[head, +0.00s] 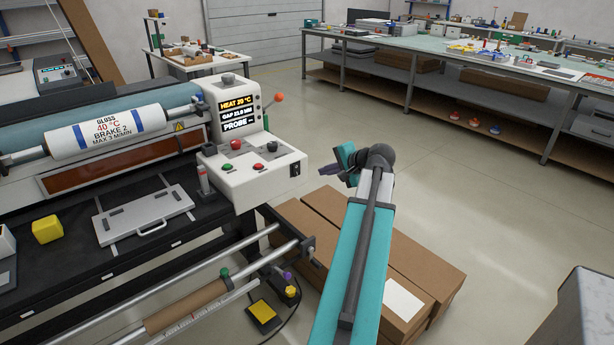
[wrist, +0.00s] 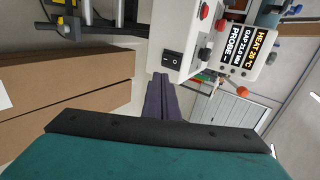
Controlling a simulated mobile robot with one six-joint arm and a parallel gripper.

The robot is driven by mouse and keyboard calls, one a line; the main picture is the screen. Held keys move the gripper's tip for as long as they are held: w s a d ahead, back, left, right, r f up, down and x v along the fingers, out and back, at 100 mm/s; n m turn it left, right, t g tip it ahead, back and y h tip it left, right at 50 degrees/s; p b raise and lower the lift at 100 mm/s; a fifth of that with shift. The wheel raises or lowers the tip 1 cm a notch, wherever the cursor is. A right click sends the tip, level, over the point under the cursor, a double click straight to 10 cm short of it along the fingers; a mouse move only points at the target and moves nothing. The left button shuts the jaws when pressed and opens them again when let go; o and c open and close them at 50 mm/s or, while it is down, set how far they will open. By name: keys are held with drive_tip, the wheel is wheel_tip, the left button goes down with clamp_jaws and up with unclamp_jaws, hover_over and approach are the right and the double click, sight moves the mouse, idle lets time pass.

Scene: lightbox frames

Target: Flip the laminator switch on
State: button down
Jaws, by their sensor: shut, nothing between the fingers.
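The laminator (head: 75,175) stands at the left in the head view, with a white control box (head: 232,180) at its near end. The black rocker switch (head: 295,169) is on the box's right end face. In the wrist view the switch (wrist: 173,58) shows upper centre, with white marks on it; I cannot tell which way it is set. My gripper (head: 324,170) is to the right of that face, apart from it, fingers pointing toward it. In the wrist view my gripper's dark fingers (wrist: 162,78) are shut and empty, just below the switch in the picture.
The box top carries red and green buttons, and a display (head: 236,110) reading HEAT, GAP and PROBE. An orange-knobbed lever (head: 278,97) stands behind it. Cardboard boxes (head: 430,270) lie on the floor under my arm. Open floor lies to the right.

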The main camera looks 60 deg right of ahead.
drive_tip(key=shift+f+b, duration=0.35)
idle(0.3)
drive_tip(key=p, duration=0.2)
approach(297, 174)
drive_tip(key=f+x, duration=0.1)
drive_tip(key=x, duration=0.3)
drive_tip(key=shift+w+d+p, duration=0.25)
drive_tip(key=shift+w+p, duration=0.05)
drive_tip(key=shift+w, duration=0.45)
drive_tip(key=shift+w+f, duration=0.1)
drive_tip(key=shift+f, duration=0.05)
